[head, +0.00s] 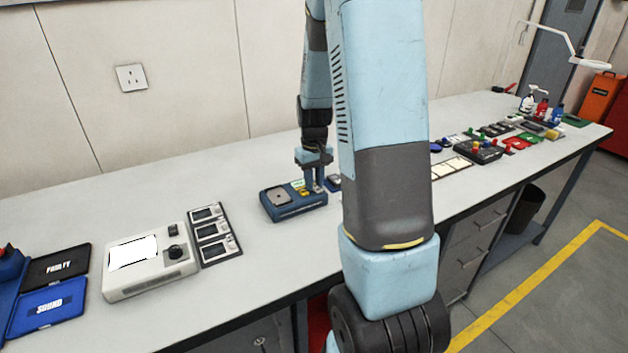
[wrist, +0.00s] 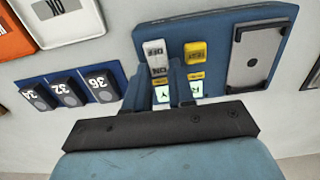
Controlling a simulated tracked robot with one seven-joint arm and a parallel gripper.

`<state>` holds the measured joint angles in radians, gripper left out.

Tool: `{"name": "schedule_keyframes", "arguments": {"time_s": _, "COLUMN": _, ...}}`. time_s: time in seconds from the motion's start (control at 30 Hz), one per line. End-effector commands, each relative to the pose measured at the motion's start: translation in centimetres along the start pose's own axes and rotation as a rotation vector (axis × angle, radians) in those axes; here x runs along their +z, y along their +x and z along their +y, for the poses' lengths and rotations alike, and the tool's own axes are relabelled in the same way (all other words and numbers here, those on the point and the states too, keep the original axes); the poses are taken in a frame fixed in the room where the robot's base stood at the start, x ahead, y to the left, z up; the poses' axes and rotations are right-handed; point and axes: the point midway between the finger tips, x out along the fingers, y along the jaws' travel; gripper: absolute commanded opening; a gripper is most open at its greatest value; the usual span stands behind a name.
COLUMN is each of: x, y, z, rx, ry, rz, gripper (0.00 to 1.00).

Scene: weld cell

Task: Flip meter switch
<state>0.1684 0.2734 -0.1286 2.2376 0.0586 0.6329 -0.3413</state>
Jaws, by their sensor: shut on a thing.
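The blue meter box (head: 290,208) sits on the bench below my arm, with a grey plate on one side and yellow buttons. It fills the upper right of the wrist view (wrist: 215,28). Its white switch (wrist: 154,49) is marked OFF and ON. My gripper (head: 313,187) points down at the box's right end. In the wrist view my gripper (wrist: 158,76) has its fingers on either side of the switch, shut on it. The fingers partly hide the switch, so its exact tilt is unclear. Small lit green labels show beside the fingers.
A blue rack (wrist: 69,92) with grey pieces marked 34, 32 and 36 stands close beside the box. A white instrument (head: 150,262) and a dark three-part panel (head: 214,234) lie to the left. Many small items crowd the bench's right end.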

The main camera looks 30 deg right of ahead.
Motion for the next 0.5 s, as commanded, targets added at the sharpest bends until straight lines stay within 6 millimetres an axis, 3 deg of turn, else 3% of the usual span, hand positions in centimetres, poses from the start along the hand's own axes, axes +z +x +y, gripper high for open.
{"name": "schedule_keyframes", "arguments": {"time_s": 0.5, "x": 0.78, "y": -0.24, "z": -0.08, "rx": -0.005, "ry": 0.002, "rz": 0.245, "gripper": 0.00}}
